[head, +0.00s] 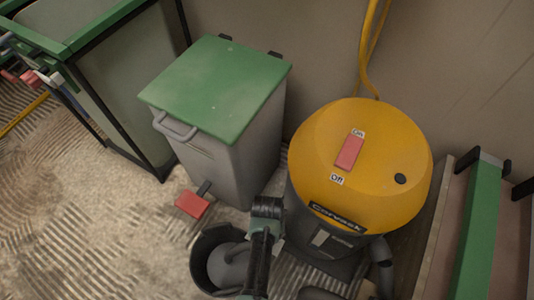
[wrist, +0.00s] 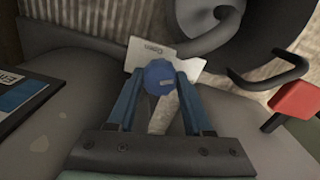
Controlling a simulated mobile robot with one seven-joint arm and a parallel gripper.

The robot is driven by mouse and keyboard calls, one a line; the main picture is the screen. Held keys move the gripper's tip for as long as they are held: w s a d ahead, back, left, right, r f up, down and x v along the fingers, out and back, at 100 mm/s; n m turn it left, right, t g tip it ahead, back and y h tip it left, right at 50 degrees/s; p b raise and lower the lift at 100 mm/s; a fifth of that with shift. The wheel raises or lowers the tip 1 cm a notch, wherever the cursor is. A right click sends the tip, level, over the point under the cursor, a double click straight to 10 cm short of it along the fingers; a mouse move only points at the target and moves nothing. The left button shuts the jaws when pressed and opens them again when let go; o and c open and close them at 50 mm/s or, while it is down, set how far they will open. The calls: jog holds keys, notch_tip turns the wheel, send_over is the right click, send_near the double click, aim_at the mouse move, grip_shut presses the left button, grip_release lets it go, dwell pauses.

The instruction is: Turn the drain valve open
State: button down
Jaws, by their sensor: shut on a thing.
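The drain valve shows in the wrist view as a round blue knob (wrist: 159,76) with a small grey mark on its face. A white card (wrist: 150,52) lettered "Open" sits just behind it. My gripper (wrist: 161,84) has its two blue fingers on either side of the knob, shut on it. The knob is hidden in the head view. There, the yellow-topped vacuum (head: 327,197) with its "On/Off" switch stands at the right, and dark arm parts cover some of its lower front.
A grey bin with a green lid (head: 217,85) stands left of the vacuum. Its red pedal (head: 192,204) sticks out low at the front, and a red pedal (wrist: 296,100) shows at right in the wrist view. A dark bucket (head: 203,250) stands near the vacuum.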

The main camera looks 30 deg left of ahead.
jog(key=n+p, duration=0.3)
jog(key=n, duration=0.3)
jog(key=shift+r+p, duration=0.1)
jog(key=shift+p, duration=0.2)
jog(key=n+p, duration=0.1)
jog(key=n, duration=0.5)
jog(key=shift+w+p, duration=0.1)
jog(key=shift+p, duration=0.2)
jog(key=shift+n, duration=0.3)
jog(key=shift+c, duration=1.5)
grip_release()
notch_tip(320, 180, up, 13)
jog(key=p, duration=0.9)
